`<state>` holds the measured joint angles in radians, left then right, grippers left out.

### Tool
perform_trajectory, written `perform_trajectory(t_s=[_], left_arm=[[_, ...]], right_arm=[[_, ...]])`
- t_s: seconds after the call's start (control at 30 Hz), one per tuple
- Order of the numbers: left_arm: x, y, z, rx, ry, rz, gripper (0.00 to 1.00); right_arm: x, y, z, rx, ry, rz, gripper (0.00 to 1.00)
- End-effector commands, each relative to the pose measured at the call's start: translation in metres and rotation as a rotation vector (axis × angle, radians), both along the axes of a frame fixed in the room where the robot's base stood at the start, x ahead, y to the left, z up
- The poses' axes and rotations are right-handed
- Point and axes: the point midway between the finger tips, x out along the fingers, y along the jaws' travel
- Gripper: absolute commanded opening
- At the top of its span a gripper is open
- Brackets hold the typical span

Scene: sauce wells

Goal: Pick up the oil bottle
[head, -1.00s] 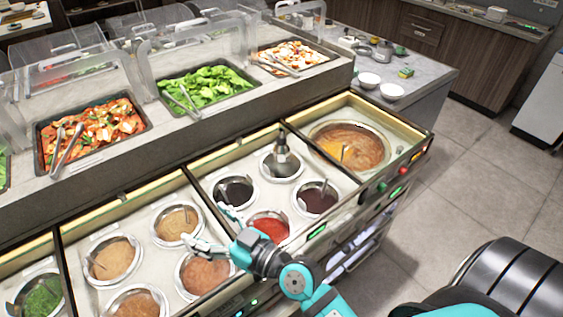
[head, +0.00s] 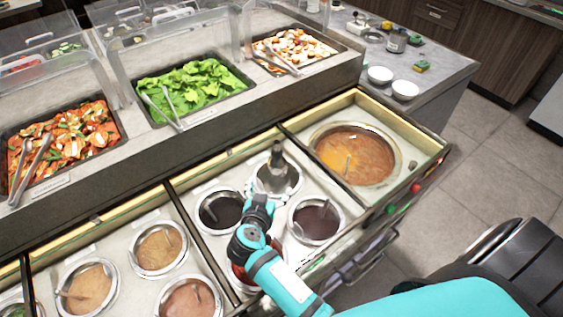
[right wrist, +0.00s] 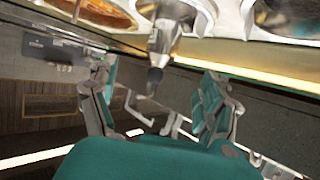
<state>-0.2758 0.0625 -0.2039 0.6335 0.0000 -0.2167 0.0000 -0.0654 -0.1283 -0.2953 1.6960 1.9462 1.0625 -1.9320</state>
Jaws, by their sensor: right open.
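The oil bottle (head: 277,160) stands upright in a round metal well in the right-middle section of the counter. It has a dark tip and a clear body. My right gripper (head: 262,203) is just in front of it, pointing toward it. In the right wrist view, which looks upside down, the bottle (right wrist: 165,38) shows between the two open fingers of my right gripper (right wrist: 155,95). They do not grip it. The head view hides the fingertips' exact gap to the bottle. My left gripper is not in view.
Dark sauce wells (head: 220,211) and (head: 316,220) flank the bottle's well. A red sauce well (head: 245,270) lies under my right arm. A large soup pot (head: 354,153) is at the right. A raised shelf with food trays (head: 195,92) runs behind.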

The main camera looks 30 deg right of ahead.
Motion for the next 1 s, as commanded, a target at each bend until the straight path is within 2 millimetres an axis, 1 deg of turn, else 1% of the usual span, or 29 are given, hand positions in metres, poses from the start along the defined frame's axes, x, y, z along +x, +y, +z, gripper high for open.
perform_trajectory(t_s=[0.07, 0.13, 0.17, 0.33, 0.4, 0.43, 0.5, 0.57, 0.7, 0.8, 0.87, 1.0], left_arm=[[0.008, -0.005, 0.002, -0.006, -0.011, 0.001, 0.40], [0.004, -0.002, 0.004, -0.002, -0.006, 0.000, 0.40], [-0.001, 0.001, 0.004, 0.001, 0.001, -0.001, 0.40], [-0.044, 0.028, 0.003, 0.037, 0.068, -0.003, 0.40], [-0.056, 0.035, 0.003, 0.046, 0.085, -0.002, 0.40], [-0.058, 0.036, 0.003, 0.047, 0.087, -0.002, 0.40], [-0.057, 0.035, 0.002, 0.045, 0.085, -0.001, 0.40], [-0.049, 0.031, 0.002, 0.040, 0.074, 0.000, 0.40], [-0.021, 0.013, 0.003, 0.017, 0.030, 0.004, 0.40], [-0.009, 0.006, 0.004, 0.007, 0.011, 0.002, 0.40], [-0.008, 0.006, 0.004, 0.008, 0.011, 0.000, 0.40], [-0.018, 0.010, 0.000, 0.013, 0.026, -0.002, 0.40]], right_arm=[[0.008, -0.007, -0.004, -0.002, 0.004, -0.002, 0.82], [0.018, -0.015, -0.009, -0.002, 0.003, -0.003, 0.82], [0.023, -0.019, -0.011, -0.004, 0.002, -0.002, 0.82], [0.050, -0.042, -0.026, -0.004, 0.001, -0.003, 0.82], [0.061, -0.050, -0.033, -0.003, 0.001, -0.002, 0.82], [0.064, -0.054, -0.035, -0.003, 0.001, -0.002, 0.82], [0.072, -0.060, -0.040, -0.002, 0.001, -0.002, 0.82], [0.078, -0.064, -0.043, -0.002, 0.000, -0.001, 0.82], [0.083, -0.069, -0.047, 0.001, 0.001, -0.002, 0.82], [0.090, -0.072, -0.049, -0.001, 0.001, -0.002, 0.82], [0.097, -0.076, -0.052, -0.001, 0.001, -0.002, 0.82], [0.113, -0.086, -0.061, -0.003, 0.001, -0.002, 0.82]])
